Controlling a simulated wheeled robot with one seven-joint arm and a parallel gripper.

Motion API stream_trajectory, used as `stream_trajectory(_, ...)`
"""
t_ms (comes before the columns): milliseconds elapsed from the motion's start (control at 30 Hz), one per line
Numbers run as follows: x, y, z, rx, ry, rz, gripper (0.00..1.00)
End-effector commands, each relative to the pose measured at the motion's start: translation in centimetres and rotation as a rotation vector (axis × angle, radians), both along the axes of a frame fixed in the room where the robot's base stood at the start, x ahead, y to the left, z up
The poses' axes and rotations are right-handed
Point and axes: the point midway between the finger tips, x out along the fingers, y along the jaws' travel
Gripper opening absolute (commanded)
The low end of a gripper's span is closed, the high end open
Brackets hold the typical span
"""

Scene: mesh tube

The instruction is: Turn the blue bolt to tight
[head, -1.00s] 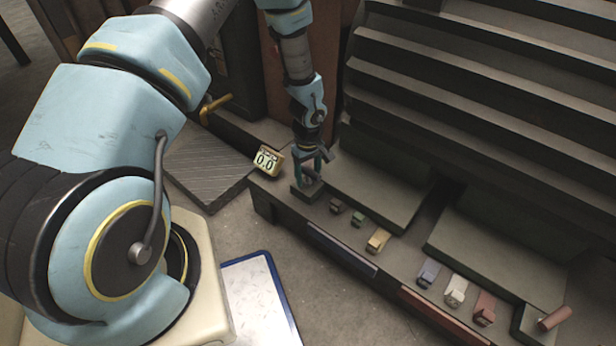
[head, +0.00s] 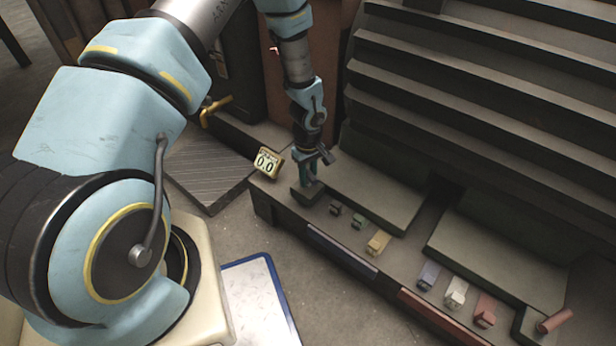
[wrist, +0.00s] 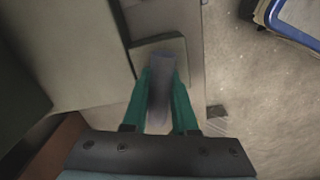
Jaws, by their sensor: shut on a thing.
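My gripper (head: 311,178) is at the left end of the long dark ledge, over a small square block (head: 306,194). In the wrist view, its green fingers (wrist: 161,72) are closed on both sides of a blurred blue-grey bar, which appears to be the blue bolt (wrist: 160,92). The bar lies over the block (wrist: 172,46), and the fingers hide part of it. In the head view, the bolt is mostly hidden by my gripper.
Several small coloured clips line the ledge, including a tan one (head: 378,242) and a blue one (head: 428,276). A reddish cylinder (head: 555,320) sits at the right end. Stepped dark shelves (head: 490,120) rise behind. A blue-edged white board (head: 258,300) lies on the floor.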

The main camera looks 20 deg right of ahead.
Motion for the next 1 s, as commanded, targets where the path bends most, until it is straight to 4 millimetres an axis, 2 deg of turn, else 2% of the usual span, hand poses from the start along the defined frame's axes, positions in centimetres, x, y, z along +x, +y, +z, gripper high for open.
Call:
stream_trajectory(467, -0.02, -0.05, 0.1, -0.001, 0.0, -0.054, 0.0)
stream_trajectory(667, -0.02, -0.02, 0.19, 0.0, 0.0, -0.176, 0.0)
stream_trajectory(1000, -0.03, -0.02, 0.24, 0.0, 0.0, -0.488, 0.0)
